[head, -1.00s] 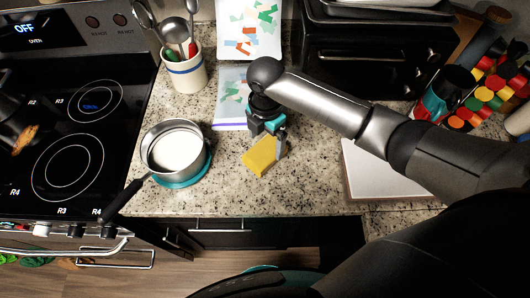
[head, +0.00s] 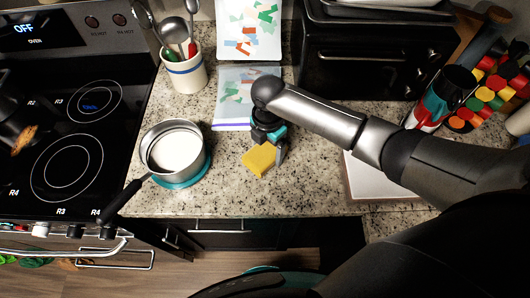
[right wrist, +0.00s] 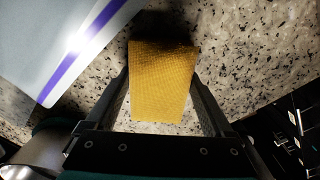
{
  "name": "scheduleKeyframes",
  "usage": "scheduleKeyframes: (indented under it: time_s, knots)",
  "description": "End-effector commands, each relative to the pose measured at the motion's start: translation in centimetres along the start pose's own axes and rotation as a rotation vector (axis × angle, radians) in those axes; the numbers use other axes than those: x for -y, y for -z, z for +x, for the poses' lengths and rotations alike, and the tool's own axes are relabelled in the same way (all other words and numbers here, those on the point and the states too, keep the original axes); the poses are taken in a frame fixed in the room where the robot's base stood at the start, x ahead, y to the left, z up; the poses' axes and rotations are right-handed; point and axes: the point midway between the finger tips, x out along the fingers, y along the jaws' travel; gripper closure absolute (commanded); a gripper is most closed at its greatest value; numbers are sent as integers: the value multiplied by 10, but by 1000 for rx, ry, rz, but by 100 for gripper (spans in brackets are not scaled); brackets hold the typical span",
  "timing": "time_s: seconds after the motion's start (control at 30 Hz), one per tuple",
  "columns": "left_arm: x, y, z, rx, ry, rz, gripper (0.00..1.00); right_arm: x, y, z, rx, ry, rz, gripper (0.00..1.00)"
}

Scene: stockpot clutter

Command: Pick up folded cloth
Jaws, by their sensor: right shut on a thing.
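The folded cloth (head: 260,158) is a yellow, flat rectangle at the middle of the granite counter in the head view. My right gripper (head: 279,151) comes down over it from above and is shut on it. In the right wrist view the cloth (right wrist: 162,80) sits between the two fingers of the right gripper (right wrist: 165,95), one along each side. Whether the cloth is clear of the counter is hard to tell. My left gripper is not in view.
A pot (head: 173,146) with white contents stands on a teal mat (head: 190,181) left of the cloth, its handle over the counter edge. A utensil crock (head: 185,72), an open booklet (head: 232,97), a black oven (head: 370,58) and a white board (head: 368,182) surround the granite counter (head: 315,180).

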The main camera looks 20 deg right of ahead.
Motion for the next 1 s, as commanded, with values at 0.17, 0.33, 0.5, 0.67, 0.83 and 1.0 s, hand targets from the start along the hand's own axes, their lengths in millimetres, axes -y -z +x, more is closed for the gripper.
scheduleKeyframes:
  time_s: [0.17,0.33,0.5,0.67,0.83,1.0]
  knots:
    - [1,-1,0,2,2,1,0,0,0,0,0,0,0,63]
    - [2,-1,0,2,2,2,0,0,0,0,0,-1,0,69]
    - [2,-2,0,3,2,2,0,0,0,-2,0,-1,0,69]
    - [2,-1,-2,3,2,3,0,-1,-1,-13,0,-3,1,69]
    - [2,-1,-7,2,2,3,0,-2,-1,-45,1,-6,-1,69]
    - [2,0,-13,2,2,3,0,-2,-1,-97,3,-8,-3,69]
